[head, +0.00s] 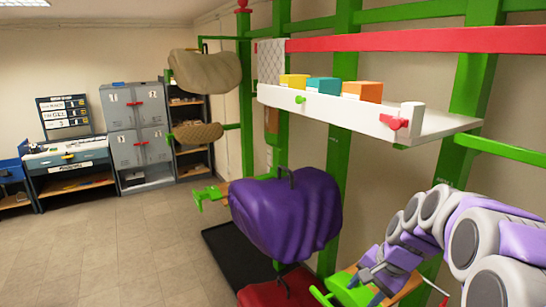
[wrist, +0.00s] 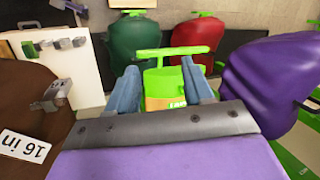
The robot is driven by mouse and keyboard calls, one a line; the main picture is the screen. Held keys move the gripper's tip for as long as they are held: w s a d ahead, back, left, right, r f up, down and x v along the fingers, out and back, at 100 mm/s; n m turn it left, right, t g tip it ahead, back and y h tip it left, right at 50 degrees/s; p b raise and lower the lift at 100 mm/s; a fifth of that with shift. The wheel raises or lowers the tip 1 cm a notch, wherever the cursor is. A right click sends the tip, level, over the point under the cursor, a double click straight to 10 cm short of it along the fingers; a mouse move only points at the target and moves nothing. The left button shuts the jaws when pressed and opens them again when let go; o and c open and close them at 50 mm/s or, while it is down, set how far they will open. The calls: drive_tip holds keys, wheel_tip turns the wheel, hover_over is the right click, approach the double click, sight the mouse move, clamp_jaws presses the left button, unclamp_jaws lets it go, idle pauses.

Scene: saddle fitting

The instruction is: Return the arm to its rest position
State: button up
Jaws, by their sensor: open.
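My arm (head: 440,225), grey and purple, reaches in from the lower right in the head view, bent over at its elbow. My gripper (wrist: 160,75) shows in the wrist view with its two blue-grey fingers apart. A green bar-topped fixture (wrist: 170,52) with an orange part shows between and beyond the fingers; I cannot tell whether they touch it. A purple saddle (head: 287,212) hangs on the green rack, left of my arm in the head view. It is at the right in the wrist view (wrist: 262,72).
A white shelf (head: 380,118) with yellow, teal and orange blocks (head: 323,85) juts out above my arm. Green posts (head: 345,140) stand behind it. In the wrist view, a brown saddle (wrist: 35,92) is at left, with green (wrist: 135,38) and red (wrist: 200,45) saddles behind. Floor (head: 130,240) is clear at left.

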drive_tip(key=s+a+f+n+g+h+b, duration=0.1)
drive_tip(key=s+a+f+n+b, duration=0.1)
drive_tip(key=s, duration=0.8)
drive_tip(key=s+a+f+n+g+h+b, duration=0.1)
drive_tip(key=s+a+f+n+b, duration=0.2)
drive_tip(key=s+f+b, duration=0.3)
drive_tip(key=s+a+f+n+g+h+b, duration=0.1)
drive_tip(key=s+f+n+b, duration=0.3)
drive_tip(key=s, duration=1.2)
wheel_tip(320, 180, down, 4)
drive_tip(key=shift+a+f+g, duration=0.1)
drive_tip(key=shift+a+g, duration=0.4)
drive_tip(key=shift+a, duration=0.3)
